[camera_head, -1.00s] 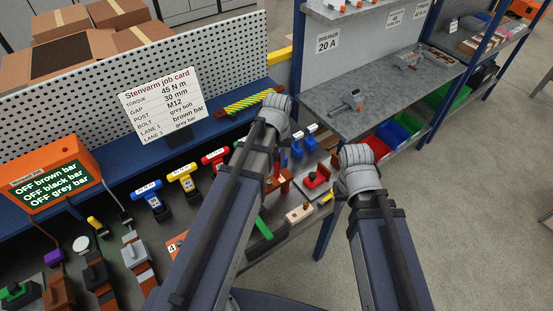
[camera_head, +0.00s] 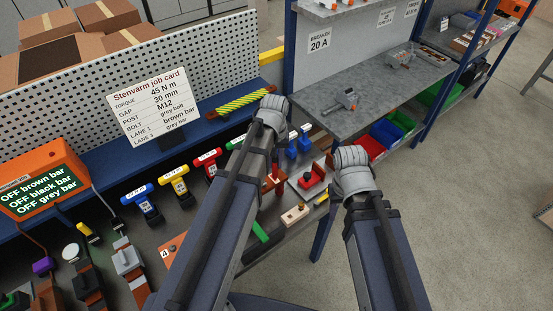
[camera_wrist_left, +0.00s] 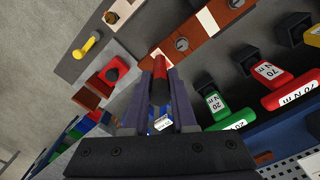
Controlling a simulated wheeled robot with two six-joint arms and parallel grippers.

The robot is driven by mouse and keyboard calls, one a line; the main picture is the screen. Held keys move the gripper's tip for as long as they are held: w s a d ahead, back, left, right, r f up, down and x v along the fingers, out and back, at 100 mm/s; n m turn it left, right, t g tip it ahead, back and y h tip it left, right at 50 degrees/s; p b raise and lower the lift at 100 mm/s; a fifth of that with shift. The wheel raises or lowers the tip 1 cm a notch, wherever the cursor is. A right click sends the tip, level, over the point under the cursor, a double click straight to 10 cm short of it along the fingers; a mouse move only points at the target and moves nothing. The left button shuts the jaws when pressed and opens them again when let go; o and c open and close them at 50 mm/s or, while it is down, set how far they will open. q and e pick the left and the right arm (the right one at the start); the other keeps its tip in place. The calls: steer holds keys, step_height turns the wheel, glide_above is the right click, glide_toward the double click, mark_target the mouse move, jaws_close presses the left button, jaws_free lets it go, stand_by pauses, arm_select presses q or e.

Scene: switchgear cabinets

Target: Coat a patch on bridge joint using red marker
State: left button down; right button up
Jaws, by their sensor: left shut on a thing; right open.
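My left gripper (camera_wrist_left: 160,105) is shut on a marker (camera_wrist_left: 157,72) with a red end and a dark body, seen in the left wrist view. The red end points at a brown bar joint (camera_wrist_left: 185,43) with bolts and a pale patch, likely the bridge joint. I cannot tell whether they touch. In the head view my left gripper (camera_head: 272,106) is over the bench, its fingers and the marker hidden by my arm. Part of the brown joint (camera_head: 274,180) shows beside that arm. My right gripper (camera_head: 350,165) hangs in front of the bench edge, fingers hidden.
Red, yellow and blue torque tools (camera_head: 207,162) stand left of my left arm. A red block (camera_head: 313,176) and a wooden block (camera_head: 295,214) lie between the arms. A job card (camera_head: 152,92) and orange display (camera_head: 42,182) stand behind. Open floor (camera_head: 450,230) lies right.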

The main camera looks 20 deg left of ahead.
arm_select(q)
step_height(320, 180, up, 7)
steer(key=s+a+p, duration=0.1)
steer(key=p, duration=0.6)
steer(key=shift+s+r, duration=0.2)
steer(key=shift+s, duration=0.05)
stand_by(0.9)
